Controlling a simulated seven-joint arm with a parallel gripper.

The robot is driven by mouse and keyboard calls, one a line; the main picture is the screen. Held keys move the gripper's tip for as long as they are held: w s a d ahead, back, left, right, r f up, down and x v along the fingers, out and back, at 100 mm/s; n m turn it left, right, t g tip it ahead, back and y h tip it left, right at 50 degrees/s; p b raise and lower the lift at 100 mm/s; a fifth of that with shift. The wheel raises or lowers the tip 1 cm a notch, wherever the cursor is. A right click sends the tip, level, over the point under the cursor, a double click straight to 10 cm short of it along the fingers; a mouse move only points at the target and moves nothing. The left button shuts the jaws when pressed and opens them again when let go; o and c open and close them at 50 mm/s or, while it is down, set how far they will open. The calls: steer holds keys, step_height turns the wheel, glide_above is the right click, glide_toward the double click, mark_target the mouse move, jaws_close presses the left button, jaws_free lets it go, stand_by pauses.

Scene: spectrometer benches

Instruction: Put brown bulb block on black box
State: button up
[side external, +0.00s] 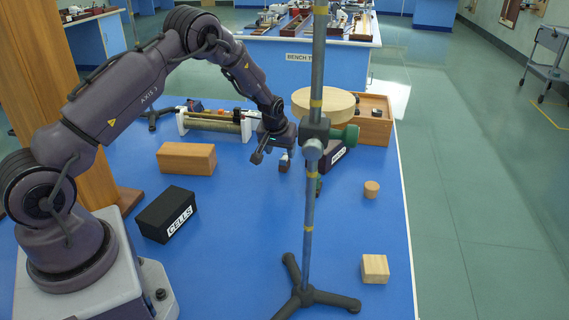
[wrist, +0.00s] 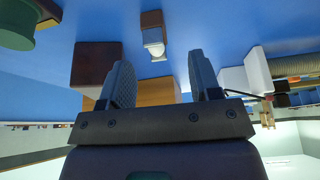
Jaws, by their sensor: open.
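The brown bulb block (wrist: 151,20) shows in the wrist view, a small brown block with a whitish bulb, beyond the gap between my fingertips and apart from them. In the side view, a small brown and white piece (side external: 284,162), which looks like this block, is just right of my gripper (side external: 268,150). My gripper is open and empty; both fingers (wrist: 163,78) show in the wrist view. A black box (side external: 167,214) labelled CELLS lies on the blue bench, left of centre and nearer my base. Another dark labelled box (side external: 337,154) is partly hidden behind the metal stand.
The metal stand (side external: 309,215) rises right of my gripper, with a green-ended clamp. A wooden block (side external: 187,158), a cork-like cylinder (side external: 371,189) and a pale wooden cube (side external: 375,268) stand on the bench. A round wooden disc (side external: 323,103) is behind. The bench's front middle is clear.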

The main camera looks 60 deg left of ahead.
mark_target(284, 157)
steer(key=x, duration=0.5)
steer(key=shift+w+d+f, duration=0.15)
steer(key=shift+w+f, duration=0.15)
jaws_close()
steer(key=shift+r, duration=0.15)
